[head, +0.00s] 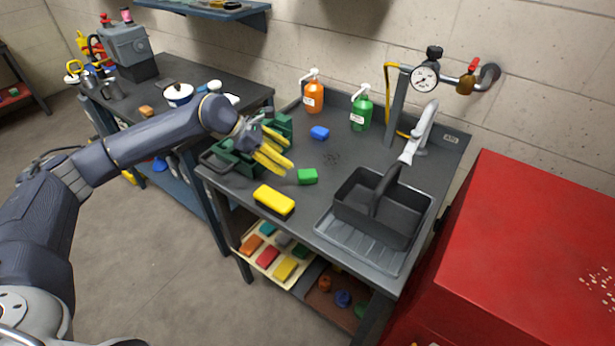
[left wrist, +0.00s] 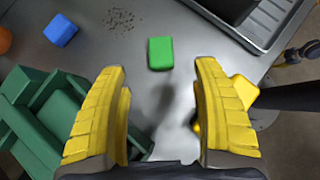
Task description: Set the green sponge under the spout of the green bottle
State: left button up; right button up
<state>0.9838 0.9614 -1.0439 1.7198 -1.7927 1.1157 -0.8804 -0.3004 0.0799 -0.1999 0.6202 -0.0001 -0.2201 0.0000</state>
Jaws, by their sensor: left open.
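The green sponge (head: 307,176) lies flat on the grey worktop. In the left wrist view the sponge (left wrist: 160,53) sits ahead of the fingertips, between their lines and apart from them. The green bottle (head: 361,110) stands upright at the back of the worktop, left of the tap. Its white spout (head: 359,91) points left. My left gripper (head: 287,166), with yellow fingers, is open and empty above the worktop, just left of the sponge. It shows in the left wrist view (left wrist: 162,85) with its fingers wide apart. My right gripper is not in view.
A blue sponge (head: 320,133) and an orange bottle (head: 313,95) stand near the back. A yellow sponge (head: 273,202) lies at the front edge. A dark green caddy (head: 231,158) is beside my gripper.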

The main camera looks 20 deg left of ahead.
aim_at(308, 173)
pick_arm(q)
jog(key=shift+x, duration=5.45)
jog(key=shift+s+f, duration=0.1)
jog(key=shift+c, duration=0.3)
jog(key=c, duration=0.9)
jog(key=shift+c, duration=0.3)
